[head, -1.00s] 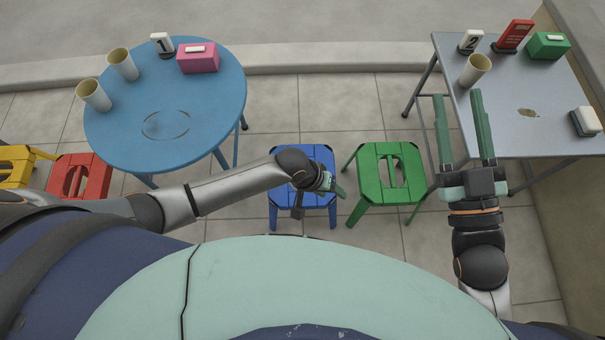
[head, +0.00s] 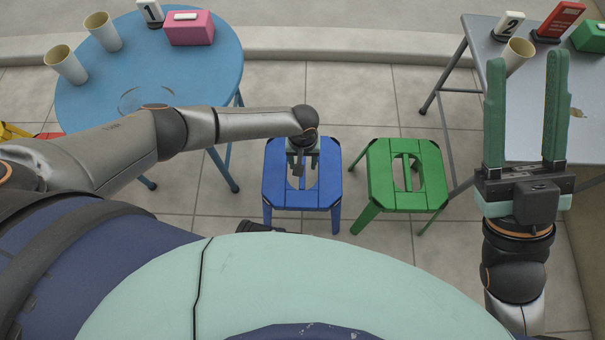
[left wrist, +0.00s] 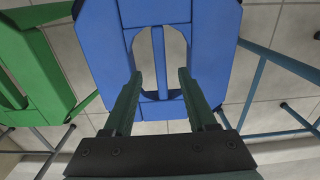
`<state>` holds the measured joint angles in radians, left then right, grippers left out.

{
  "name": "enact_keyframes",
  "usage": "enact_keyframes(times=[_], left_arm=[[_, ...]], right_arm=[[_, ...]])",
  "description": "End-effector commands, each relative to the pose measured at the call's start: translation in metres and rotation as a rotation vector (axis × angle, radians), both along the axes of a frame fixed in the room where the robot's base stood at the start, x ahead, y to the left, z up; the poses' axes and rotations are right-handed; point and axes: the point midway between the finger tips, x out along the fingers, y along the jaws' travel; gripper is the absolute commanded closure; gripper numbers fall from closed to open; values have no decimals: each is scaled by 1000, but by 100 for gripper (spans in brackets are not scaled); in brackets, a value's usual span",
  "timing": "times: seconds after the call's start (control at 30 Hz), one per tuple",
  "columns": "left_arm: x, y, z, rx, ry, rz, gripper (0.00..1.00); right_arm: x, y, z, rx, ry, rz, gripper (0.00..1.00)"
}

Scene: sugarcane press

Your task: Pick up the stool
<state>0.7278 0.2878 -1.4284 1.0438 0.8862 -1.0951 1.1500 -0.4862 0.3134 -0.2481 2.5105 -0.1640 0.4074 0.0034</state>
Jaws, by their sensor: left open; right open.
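A blue stool (head: 317,191) stands upright on the tiled floor in the middle of the head view. It has a slotted oval opening in its seat. A green stool (head: 380,185) of the same kind stands just to its right. My left gripper (head: 301,180) points down over the blue stool's seat. In the left wrist view its two green fingers (left wrist: 160,95) are apart, and the blue seat (left wrist: 105,50) with its opening and centre bar lies beyond them. I cannot tell whether the fingers touch the seat. My right gripper (head: 526,110) is open and empty, in front of the grey table.
A round blue table (head: 200,75) with cups, a number 1 sign and a pink box stands at left. A grey table (head: 482,50) with a cup, a number 2 sign and boxes stands at right. Bare floor (head: 320,90) lies behind the stools.

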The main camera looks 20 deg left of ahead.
Motion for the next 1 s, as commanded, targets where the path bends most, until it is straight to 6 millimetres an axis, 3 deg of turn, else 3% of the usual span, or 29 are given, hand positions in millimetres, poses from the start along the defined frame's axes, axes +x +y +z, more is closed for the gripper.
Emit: enact_keyframes(times=[0.43, 0.77, 1.0], left_arm=[[7, 3, -49, -1, 0, -2, 43], [7, 3, -52, -2, -1, -1, 43], [7, 3, -52, -2, -1, -1, 66]], right_arm=[[2, 5, -46, -37, 8, -11, 50], [3, 6, -48, -40, 16, -17, 50], [3, 6, -48, -35, 16, -17, 50]])
